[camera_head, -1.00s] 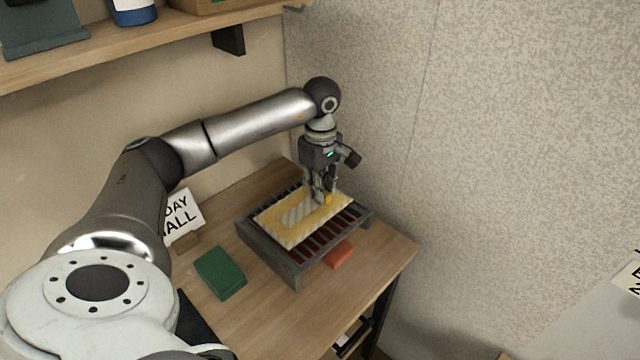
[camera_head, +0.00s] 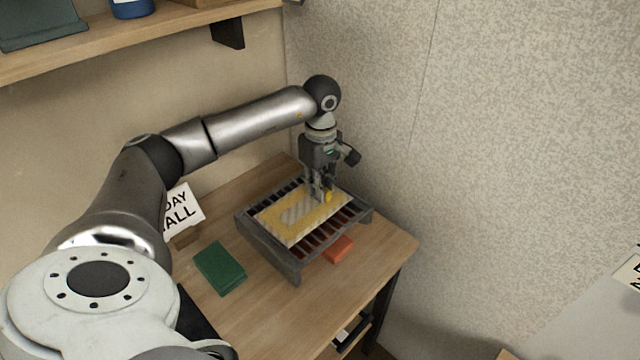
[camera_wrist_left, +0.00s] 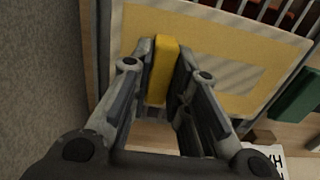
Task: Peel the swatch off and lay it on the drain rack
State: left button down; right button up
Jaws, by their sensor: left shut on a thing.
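The swatch (camera_head: 290,222) is a yellow sheet with a pale grey striped middle. It lies over the bars of the dark drain rack (camera_head: 270,257) on the wooden table, and it also shows in the left wrist view (camera_wrist_left: 215,85). My left gripper (camera_head: 325,196) points down at the swatch's right back part. It is shut on a yellow tab (camera_wrist_left: 162,70), which sits at the swatch's edge in the left wrist view. Whether the swatch touches the bars everywhere cannot be told. My right gripper is not in view.
A green block (camera_head: 219,268) lies left of the rack on the table (camera_head: 240,325). A lettered card (camera_head: 183,211) stands behind the green block. Walls close in behind and right; a shelf (camera_head: 130,40) hangs upper left.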

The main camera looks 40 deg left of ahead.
pick_arm(q)
jog(key=shift+f, duration=0.3)
jog(key=c, duration=1.3)
grip_release()
notch_tip(320, 180, up, 12)
jog(key=shift+r, duration=0.1)
